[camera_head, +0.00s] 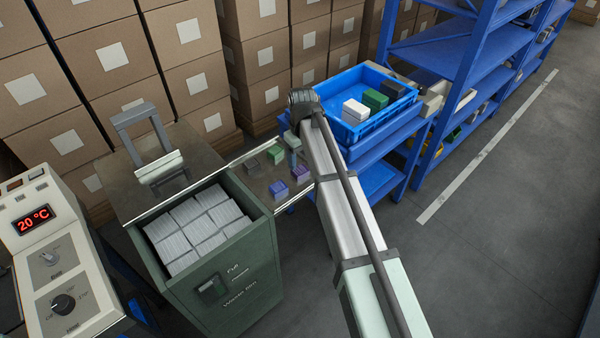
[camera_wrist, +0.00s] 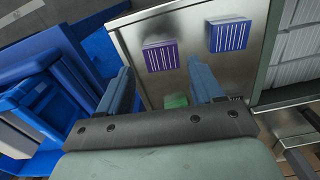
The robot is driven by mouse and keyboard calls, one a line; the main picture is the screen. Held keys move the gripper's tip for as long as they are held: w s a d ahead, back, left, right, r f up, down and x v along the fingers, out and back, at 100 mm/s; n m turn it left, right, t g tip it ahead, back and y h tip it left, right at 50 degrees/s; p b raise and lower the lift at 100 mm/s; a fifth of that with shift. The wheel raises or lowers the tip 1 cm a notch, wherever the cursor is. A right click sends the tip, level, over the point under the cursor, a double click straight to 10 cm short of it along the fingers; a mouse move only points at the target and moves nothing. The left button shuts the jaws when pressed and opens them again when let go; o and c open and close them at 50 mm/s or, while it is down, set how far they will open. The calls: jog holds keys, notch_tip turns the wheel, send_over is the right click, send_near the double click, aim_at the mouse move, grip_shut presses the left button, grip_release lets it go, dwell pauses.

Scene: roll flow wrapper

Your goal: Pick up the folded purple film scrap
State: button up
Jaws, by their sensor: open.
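The purple film scrap (camera_head: 301,173) is a small striped block lying flat on the metal table beside the green bin. In the wrist view the purple scrap (camera_wrist: 160,55) lies beyond my fingertips, roughly between their lines. A bluer striped scrap (camera_head: 279,190) lies beside it, and it shows at the upper right of the wrist view (camera_wrist: 229,35). A green scrap (camera_head: 275,154) also lies on the table; part of it shows between the fingers in the wrist view (camera_wrist: 176,101). My gripper (camera_wrist: 160,82) is open and empty above the table, apart from the purple scrap.
The green waste-film bin (camera_head: 225,270), full of white stacks, stands left of the table (camera_head: 258,179). A grey block (camera_head: 252,166) lies near the green scrap. A blue tray (camera_head: 375,128) with white, green and black blocks stands to the right, before blue shelves (camera_head: 455,45).

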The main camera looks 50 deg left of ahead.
aim_at(301, 171)
jog(key=shift+f, duration=2.65)
jog(key=shift+c, duration=0.3)
jog(key=c, duration=0.7)
